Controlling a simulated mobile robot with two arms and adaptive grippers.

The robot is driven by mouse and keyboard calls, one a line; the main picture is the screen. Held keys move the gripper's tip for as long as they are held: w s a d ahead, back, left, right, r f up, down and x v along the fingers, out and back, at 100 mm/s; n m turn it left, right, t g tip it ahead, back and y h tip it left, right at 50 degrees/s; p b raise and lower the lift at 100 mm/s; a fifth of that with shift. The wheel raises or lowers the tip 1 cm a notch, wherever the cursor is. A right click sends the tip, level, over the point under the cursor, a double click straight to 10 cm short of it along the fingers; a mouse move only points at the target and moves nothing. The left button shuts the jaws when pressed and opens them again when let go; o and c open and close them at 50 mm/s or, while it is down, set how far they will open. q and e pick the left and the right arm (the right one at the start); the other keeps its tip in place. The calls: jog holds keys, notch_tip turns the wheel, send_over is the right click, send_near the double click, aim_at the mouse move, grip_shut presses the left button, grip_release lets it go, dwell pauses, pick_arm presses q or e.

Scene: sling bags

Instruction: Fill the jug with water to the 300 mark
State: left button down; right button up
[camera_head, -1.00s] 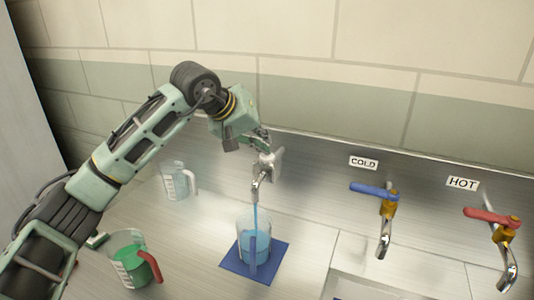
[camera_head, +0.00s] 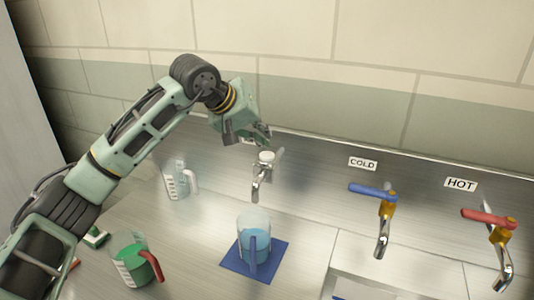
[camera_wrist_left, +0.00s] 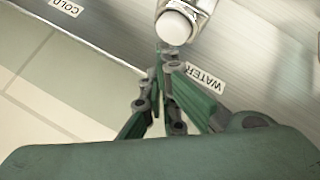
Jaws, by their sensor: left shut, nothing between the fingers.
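A clear jug (camera_head: 253,238) with a blue handle stands upright on a blue mat (camera_head: 233,266), under the spout of a chrome tap (camera_head: 262,180). Blue water fills part of the jug; its marks cannot be read from here. No stream runs from the spout. My left gripper (camera_head: 264,135) is shut and empty, just above and behind the tap, apart from it. In the left wrist view the gripper (camera_wrist_left: 160,92) is by the tap's white-topped knob (camera_wrist_left: 177,32) and a WATER label (camera_wrist_left: 205,78). My right gripper is not in view.
A clear jug (camera_head: 176,180) stands at the back left. A jug with green liquid and a red handle (camera_head: 130,262) stands at the front left. A blue-handled COLD tap (camera_head: 384,222) and a red-handled HOT tap (camera_head: 500,240) are at the right.

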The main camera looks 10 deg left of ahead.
pick_arm(q)
jog(key=shift+r, duration=0.15)
jog(key=shift+r+p, duration=1.8)
jog(key=shift+r, duration=0.6)
